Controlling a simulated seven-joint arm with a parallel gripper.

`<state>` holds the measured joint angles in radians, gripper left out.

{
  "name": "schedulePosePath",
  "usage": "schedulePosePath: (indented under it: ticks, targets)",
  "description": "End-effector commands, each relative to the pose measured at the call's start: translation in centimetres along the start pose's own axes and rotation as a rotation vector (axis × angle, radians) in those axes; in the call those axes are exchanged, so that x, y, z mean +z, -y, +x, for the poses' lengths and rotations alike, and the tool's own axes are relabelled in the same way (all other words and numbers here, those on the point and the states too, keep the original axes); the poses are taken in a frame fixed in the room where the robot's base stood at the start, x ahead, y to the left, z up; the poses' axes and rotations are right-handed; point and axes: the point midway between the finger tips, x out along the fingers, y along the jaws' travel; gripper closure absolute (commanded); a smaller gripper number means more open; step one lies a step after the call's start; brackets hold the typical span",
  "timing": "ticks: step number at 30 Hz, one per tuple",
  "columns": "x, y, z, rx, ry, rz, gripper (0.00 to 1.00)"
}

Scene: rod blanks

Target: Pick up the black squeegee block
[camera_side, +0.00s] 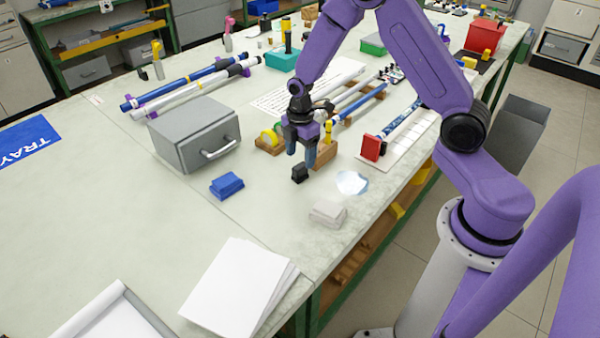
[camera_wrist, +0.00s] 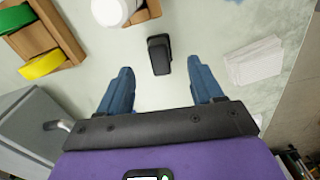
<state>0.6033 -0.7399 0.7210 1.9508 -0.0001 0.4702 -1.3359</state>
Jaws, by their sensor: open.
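The black squeegee block (camera_side: 299,174) sits on the pale bench top, close to the bench's right side. In the wrist view the block (camera_wrist: 159,55) lies just ahead of the fingertips, about midway between their lines. My gripper (camera_side: 301,158) is open and empty, with its blue fingers pointing down just above and behind the block in the side view. In the wrist view my gripper (camera_wrist: 161,78) shows both blue fingers spread apart, and neither touches the block.
A blue block (camera_side: 227,186) and a grey drawer box (camera_side: 195,135) are to the left. A whitish block (camera_side: 328,213) and a clear, shiny patch (camera_side: 351,183) are to the right. A wooden tape holder (camera_side: 269,146) stands behind. White sheets (camera_side: 240,287) lie in front.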

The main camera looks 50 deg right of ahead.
Motion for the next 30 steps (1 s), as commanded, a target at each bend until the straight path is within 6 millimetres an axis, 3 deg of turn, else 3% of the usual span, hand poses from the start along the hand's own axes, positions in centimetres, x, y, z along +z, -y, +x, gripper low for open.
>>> schedulePosePath:
  ticks: [7,18,27,29,30]
  targets:
    - [0.0,0.0,1.4,-0.002,0.0,0.0,0.34]
    - [-0.2,0.0,5.5,-0.001,0.0,0.001,0.34]
    - [-0.2,0.0,5.8,0.001,0.0,0.001,0.34]
    - [-0.2,0.0,5.8,0.001,0.0,0.001,0.5]
    - [-0.2,0.0,5.8,0.001,0.0,0.0,0.63]
